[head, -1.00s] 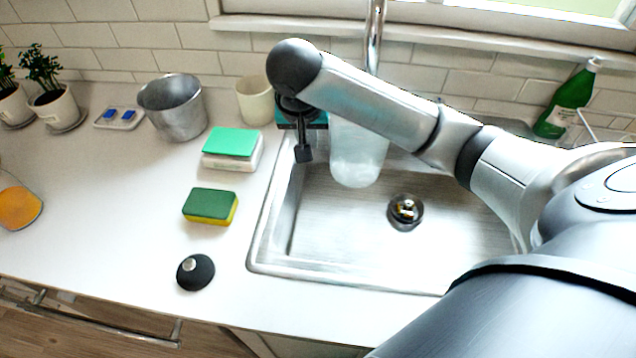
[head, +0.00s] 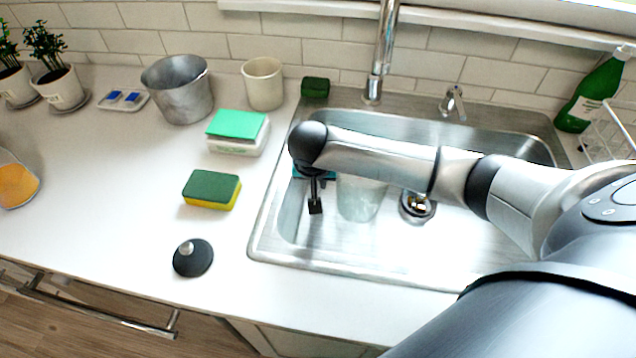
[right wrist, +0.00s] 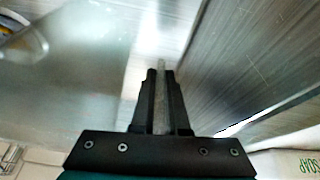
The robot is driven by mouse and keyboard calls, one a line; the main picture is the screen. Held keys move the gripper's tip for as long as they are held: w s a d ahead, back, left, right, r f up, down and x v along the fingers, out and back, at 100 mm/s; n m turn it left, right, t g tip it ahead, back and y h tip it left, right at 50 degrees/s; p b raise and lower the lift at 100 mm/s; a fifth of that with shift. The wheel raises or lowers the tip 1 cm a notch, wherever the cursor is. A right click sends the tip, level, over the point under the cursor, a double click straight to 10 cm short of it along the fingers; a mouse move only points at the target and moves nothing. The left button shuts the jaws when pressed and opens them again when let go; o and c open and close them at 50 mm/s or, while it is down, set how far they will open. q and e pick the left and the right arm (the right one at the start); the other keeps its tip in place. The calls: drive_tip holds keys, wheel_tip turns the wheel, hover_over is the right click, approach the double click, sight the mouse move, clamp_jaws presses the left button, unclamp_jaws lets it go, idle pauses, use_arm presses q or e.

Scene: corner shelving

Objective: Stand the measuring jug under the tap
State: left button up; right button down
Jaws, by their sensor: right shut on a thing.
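The measuring jug (head: 361,198) is a clear, pale vessel low inside the steel sink (head: 300,262), left of the drain (head: 417,206). My right arm crosses over it and hides its upper part. My right gripper (right wrist: 162,76) is shut on the jug's thin wall, seen edge-on between the fingers in the right wrist view. Whether the jug touches the sink floor cannot be told. The tap (head: 386,50) rises behind the sink, beyond the jug; its spout end is out of frame. My left gripper is not in view.
A small lever (head: 453,103) stands right of the tap. A green bottle (head: 592,95) and wire rack (head: 612,128) are at right. A sponge (head: 211,189), black stopper (head: 193,257), metal pot (head: 179,90) and cream cup (head: 263,83) occupy the left counter.

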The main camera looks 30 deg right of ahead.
drive_tip(key=shift+r, duration=0.1)
drive_tip(key=shift+f, duration=0.2)
drive_tip(key=c, duration=0.9)
unclamp_jaws()
drive_tip(key=p+v, duration=0.3)
drive_tip(key=v, duration=0.9)
drive_tip(key=shift+w+r+p, duration=0.1)
drive_tip(key=shift+r+p, duration=0.1)
drive_tip(key=shift+p, duration=0.15)
